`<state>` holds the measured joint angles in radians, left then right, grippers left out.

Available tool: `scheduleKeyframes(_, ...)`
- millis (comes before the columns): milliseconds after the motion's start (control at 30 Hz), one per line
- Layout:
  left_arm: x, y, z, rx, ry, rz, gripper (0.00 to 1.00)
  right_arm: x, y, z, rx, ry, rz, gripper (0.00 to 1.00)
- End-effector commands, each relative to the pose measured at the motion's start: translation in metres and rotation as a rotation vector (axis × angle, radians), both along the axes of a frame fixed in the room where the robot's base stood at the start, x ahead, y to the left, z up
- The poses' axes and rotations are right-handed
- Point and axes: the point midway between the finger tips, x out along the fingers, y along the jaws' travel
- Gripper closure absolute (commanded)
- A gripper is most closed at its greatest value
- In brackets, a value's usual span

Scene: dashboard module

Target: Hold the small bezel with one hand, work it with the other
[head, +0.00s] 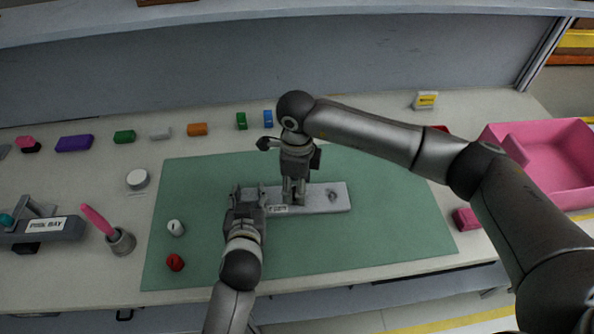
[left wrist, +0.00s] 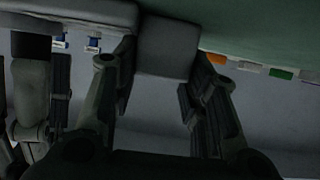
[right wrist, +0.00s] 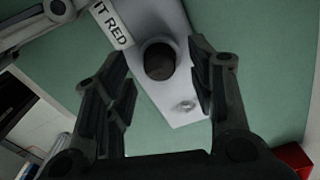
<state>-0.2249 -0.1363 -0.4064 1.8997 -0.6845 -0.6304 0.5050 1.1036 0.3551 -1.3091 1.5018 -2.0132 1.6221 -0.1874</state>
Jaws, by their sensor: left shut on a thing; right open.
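The small bezel (head: 335,200) is a light grey plate lying on the green mat (head: 400,215). My left gripper (head: 248,195) is shut on its left end; in the left wrist view the grey end of the bezel (left wrist: 168,48) sits between the fingers. My right gripper (head: 294,200) is open just above the bezel's middle. In the right wrist view a dark round hole or knob (right wrist: 159,61) on the bezel lies between its open fingers; which it is I cannot tell. A label (right wrist: 112,23) there reads "IT RED", and a small round feature (right wrist: 186,106) shows nearer.
A white knob (head: 176,228) and a red knob (head: 175,262) lie on the mat's left. A cup with a pink-handled tool (head: 121,241) and the "PINK BAY" fixture (head: 45,229) stand farther left. Coloured blocks line the back. A pink bin (head: 560,160) is at right.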

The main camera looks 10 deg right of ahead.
Motion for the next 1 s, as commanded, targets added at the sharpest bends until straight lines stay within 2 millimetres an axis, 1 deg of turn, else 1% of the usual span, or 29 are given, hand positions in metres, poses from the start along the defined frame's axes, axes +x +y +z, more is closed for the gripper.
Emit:
scheduleKeyframes(33, -0.0005, 0.0002, -0.0014, 0.001, 0.003, 0.001, 0.97, -0.0005, 0.0001, -0.0052, 0.0, 0.002, 0.0, 0.49)
scheduleKeyframes(167, -0.0005, 0.0002, -0.0015, 0.001, 0.004, 0.001, 0.97, -0.0003, 0.0001, -0.013, 0.0, 0.001, 0.0, 0.49)
scheduleKeyframes(467, -0.0006, 0.0001, -0.0016, 0.001, 0.004, 0.001, 0.97, 0.0, 0.0002, -0.0149, 0.001, 0.0, 0.001, 0.49)
scheduleKeyframes(567, -0.0006, 0.0001, -0.0016, 0.001, 0.004, 0.001, 0.97, 0.0, 0.0002, -0.0148, 0.001, 0.0, 0.001, 0.61)
scheduleKeyframes(833, -0.0006, 0.0001, -0.0017, 0.001, 0.004, 0.001, 0.97, -0.0001, 0.0003, -0.0146, 0.001, 0.0, 0.001, 0.95)
scheduleKeyframes(867, -0.0006, 0.0001, -0.0017, 0.001, 0.004, 0.001, 0.97, -0.0001, 0.0003, -0.0145, 0.001, 0.0, 0.001, 0.98)
scheduleKeyframes(1000, -0.0006, 0.0001, -0.0017, 0.001, 0.004, 0.0, 0.97, 0.0, 0.0004, -0.0141, 0.001, 0.0, 0.001, 0.98)
